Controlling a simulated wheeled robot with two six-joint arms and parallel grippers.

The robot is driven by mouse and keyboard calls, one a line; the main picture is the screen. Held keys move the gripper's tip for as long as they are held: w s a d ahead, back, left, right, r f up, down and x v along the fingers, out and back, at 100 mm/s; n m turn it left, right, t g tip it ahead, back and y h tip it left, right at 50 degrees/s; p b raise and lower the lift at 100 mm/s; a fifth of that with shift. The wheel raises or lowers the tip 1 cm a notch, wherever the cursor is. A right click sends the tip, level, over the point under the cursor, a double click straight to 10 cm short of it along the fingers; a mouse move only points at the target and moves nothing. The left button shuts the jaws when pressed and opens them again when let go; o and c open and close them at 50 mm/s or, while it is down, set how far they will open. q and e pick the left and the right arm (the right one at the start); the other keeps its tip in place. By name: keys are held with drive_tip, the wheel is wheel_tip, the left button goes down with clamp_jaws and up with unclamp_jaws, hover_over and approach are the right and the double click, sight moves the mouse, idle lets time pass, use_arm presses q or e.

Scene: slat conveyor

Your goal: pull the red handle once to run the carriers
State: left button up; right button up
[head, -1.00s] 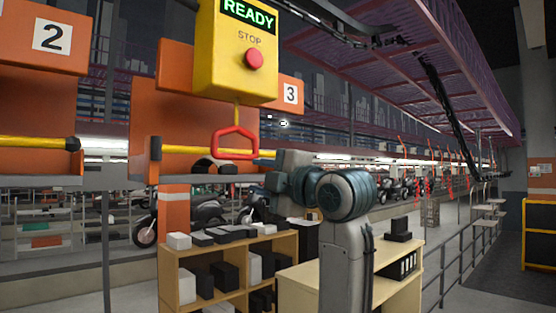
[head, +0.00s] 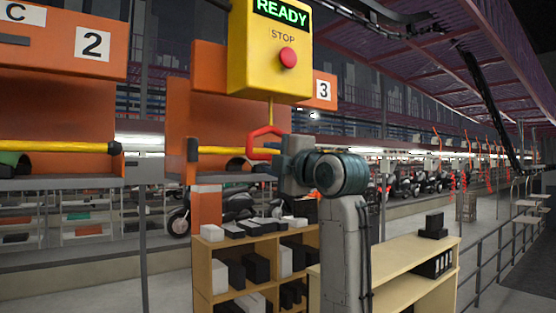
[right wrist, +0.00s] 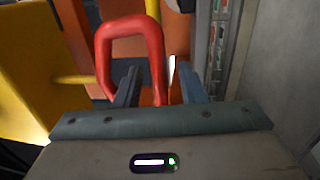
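The red handle (head: 252,141) is a loop hanging on a yellow cord below the yellow control box (head: 268,65), whose display reads READY. My right gripper (head: 277,149) is at the handle's right side and hides part of it in the head view. In the right wrist view, the handle (right wrist: 129,26) stands just ahead of my right gripper (right wrist: 157,72). Its two fingers are apart, with the loop's right bar between them. Whether either finger touches the bar I cannot tell. My left gripper is not in view.
A red STOP button (head: 288,58) is on the box. Orange carriers with yellow bars (head: 60,147) stand behind, one marked 2 and another marked 3. A wooden shelf (head: 203,275) with boxes and a wooden desk (head: 410,292) are below. A railing (head: 500,250) runs at right.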

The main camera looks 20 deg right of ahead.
clamp_jaws()
wheel_tip(320, 180, down, 6)
drive_tip(key=b, duration=0.4)
idle(0.3)
wheel_tip(320, 180, up, 6)
drive_tip(key=p, duration=0.3)
drive_tip(key=shift+p, duration=0.3)
unclamp_jaws()
